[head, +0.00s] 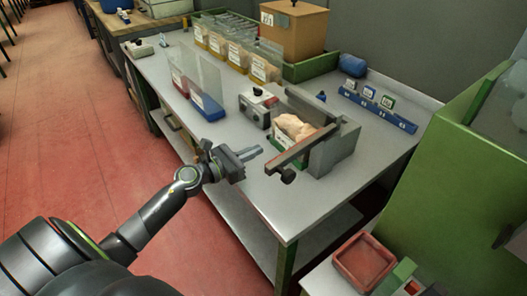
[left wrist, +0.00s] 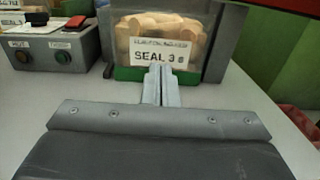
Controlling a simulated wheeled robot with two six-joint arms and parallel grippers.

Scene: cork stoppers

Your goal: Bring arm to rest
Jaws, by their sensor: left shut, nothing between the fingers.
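My left arm reaches in from the left in the head view, and its gripper (head: 252,152) is over the front edge of the grey table (head: 265,205). The gripper is shut and empty; its two fingers also show pressed together in the left wrist view (left wrist: 161,84). In the head view the cork stoppers (head: 293,127) lie in the grey fixture (head: 334,148), right of the gripper. My right gripper is not in view.
A grey control box (head: 258,107) with buttons stands left of the fixture. A dark bar with a knob (head: 287,175) juts over the table front. Blue and red trays (head: 207,107), labelled bins (head: 236,56) and a brown box (head: 293,30) stand behind. A green panel (head: 450,160) rises at right.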

